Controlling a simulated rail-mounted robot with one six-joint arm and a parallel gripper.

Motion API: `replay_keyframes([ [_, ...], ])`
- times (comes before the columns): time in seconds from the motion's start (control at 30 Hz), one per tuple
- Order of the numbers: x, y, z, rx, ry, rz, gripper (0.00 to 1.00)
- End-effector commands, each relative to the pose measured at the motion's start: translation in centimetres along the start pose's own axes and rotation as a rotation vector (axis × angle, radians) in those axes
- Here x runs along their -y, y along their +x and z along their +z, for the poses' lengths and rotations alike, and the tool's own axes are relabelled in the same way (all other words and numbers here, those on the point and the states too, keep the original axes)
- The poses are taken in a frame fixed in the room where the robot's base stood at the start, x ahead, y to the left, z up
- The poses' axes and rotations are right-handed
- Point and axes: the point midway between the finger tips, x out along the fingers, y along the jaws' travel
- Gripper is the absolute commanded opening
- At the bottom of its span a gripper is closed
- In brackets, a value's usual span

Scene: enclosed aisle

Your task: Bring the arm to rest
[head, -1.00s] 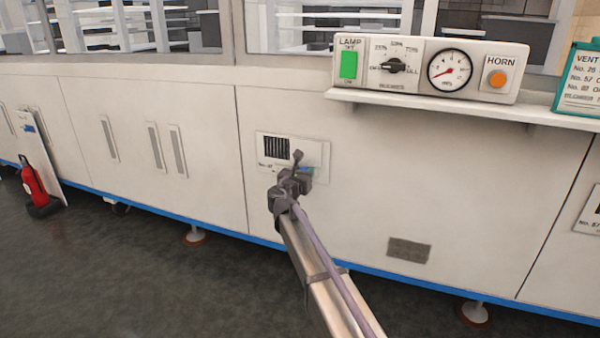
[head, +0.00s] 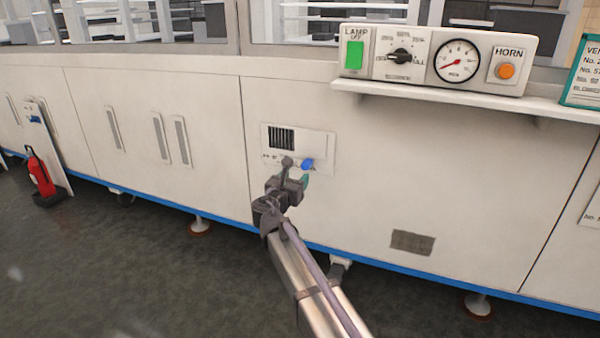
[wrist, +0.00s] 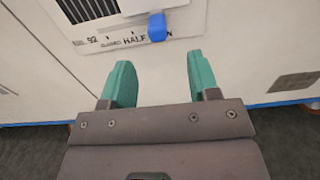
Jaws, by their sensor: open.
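My gripper (wrist: 154,82) is open and empty, with its two green fingers apart in the wrist view. In the head view my gripper (head: 296,172) is in front of the white cabinet wall, just below a vent plate (head: 316,142). The plate carries a dark grille and a blue knob (head: 307,165). In the wrist view the blue knob (wrist: 157,27) is beyond the fingertips, apart from them, near the printed word HALF. Part of the plate is cut off at the top of the wrist view.
A shelf (head: 450,95) at upper right holds a control panel (head: 380,75) with a green lamp switch, a dial, a gauge and an orange horn button. A red extinguisher (head: 40,175) stands at far left. The dark floor (head: 120,270) at lower left is clear.

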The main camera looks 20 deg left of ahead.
Motion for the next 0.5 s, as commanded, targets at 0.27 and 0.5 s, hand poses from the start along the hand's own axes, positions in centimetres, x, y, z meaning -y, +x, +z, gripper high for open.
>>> replay_keyframes([
  [0.27, -0.04, -0.15, 0.0, 0.0, 0.0, 0.0, 0.55],
  [0.5, 0.19, -0.13, -0.03, -0.001, 0.081, -0.013, 0.55],
])
